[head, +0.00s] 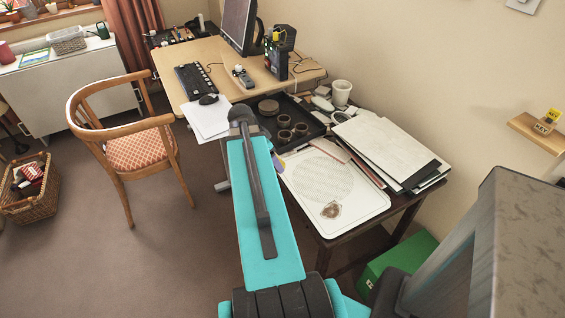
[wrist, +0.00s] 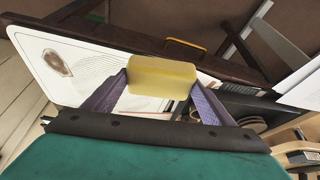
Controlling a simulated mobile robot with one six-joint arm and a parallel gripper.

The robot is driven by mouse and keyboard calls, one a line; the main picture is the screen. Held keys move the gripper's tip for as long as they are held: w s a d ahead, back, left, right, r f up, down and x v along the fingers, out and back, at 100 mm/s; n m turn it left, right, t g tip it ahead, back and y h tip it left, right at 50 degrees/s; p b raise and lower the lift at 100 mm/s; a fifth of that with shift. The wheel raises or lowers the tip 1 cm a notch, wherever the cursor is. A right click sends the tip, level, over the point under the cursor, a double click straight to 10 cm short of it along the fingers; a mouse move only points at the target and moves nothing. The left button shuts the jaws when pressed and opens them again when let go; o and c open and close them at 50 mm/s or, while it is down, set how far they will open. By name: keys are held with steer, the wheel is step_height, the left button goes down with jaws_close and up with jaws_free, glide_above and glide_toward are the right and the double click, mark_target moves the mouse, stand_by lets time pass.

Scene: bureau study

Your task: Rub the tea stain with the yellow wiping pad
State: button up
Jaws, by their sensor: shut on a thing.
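My gripper (wrist: 162,84) is shut on the yellow wiping pad (wrist: 162,72), which sits between its two purple fingers in the wrist view. The brown tea stain (head: 331,209) is on the front part of a white board or tray (head: 367,211) in the head view. It also shows at the upper left of the wrist view (wrist: 57,63), apart from the pad. In the head view my turquoise arm hides the pad and most of the gripper; only a bit of purple finger shows beside the white board.
The white board lies on a dark side table (head: 327,239). A dark tray (head: 261,120) with several round items, a white cup (head: 341,92) and a stack of papers (head: 385,145) stand around it. A wooden desk (head: 190,56) and chair (head: 128,152) are to the left.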

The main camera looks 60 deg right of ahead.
steer(key=w+a+r+n+t, duration=0.2)
steer(key=w+a+r+n, duration=0.35)
steer(key=w+a, duration=0.55)
steer(key=w+a+r+n+t, duration=0.2)
steer(key=w+a+r+n, duration=0.35)
steer(key=w+a, duration=0.5)
steer(key=w+a+r+n+y, duration=0.1)
steer(key=w+a+r+n, duration=0.2)
steer(key=a, duration=0.6)
steer(key=w+a+r+n+t+y, duration=0.1)
steer(key=w+a+r+n, duration=0.3)
steer(key=a, duration=0.5)
steer(key=w+a+r+n+t+y, duration=0.1)
steer(key=w+a+r+n, duration=0.3)
steer(key=a, duration=0.5)
steer(key=shift+w+a+n+y, duration=0.15)
steer(key=shift+a+n+y, duration=0.25)
steer(key=shift+n+y, duration=0.1)
